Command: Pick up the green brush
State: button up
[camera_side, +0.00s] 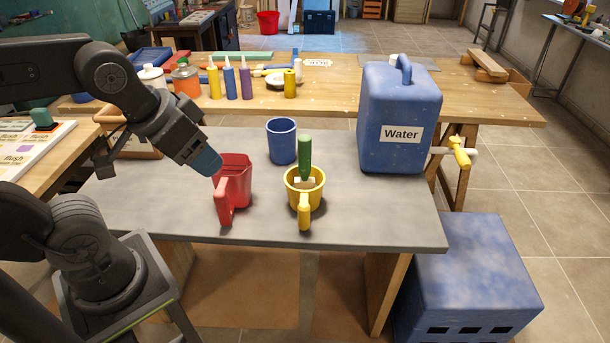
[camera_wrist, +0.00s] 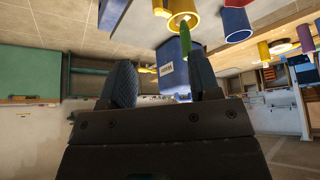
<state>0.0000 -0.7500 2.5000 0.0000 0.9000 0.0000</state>
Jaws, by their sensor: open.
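The green brush (camera_side: 304,157) stands upright in the yellow cup (camera_side: 317,195), handle up, its lower end hidden inside the cup. My gripper (camera_side: 206,163) is at the left, above and beside the red container (camera_side: 235,182), apart from the brush. In the wrist view, my gripper's two fingers (camera_wrist: 163,76) are spread with nothing between them. The brush (camera_wrist: 184,38) and yellow cup (camera_wrist: 183,20) appear beyond them, toward the top and inverted.
A blue cup (camera_side: 281,141) stands behind the yellow cup. A large blue Water container (camera_side: 396,110) is at the back right of the grey table (camera_side: 370,215). Several bottles (camera_side: 229,80) stand on the wooden bench behind. The table's front right is clear.

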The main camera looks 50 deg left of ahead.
jog(key=shift+o, duration=0.3)
dwell(0.5)
jog(key=w+d+f+n+t+h, duration=0.1)
jog(key=w+d+n+t, duration=0.25)
jog(key=w+n, duration=0.65)
jog(key=w+d+f+n+t, duration=0.1)
jog(key=w+d+n+t, duration=0.3)
jog(key=w+n, duration=0.65)
jog(key=n+g+y, duration=0.1)
jog(key=n+y, duration=1.3)
jog(key=n, duration=1.1)
send_near(305, 135)
jog(key=x, duration=0.8)
jog(key=f+x, duration=0.1)
jog(key=x, duration=0.3)
jog(key=shift+f, duration=0.15)
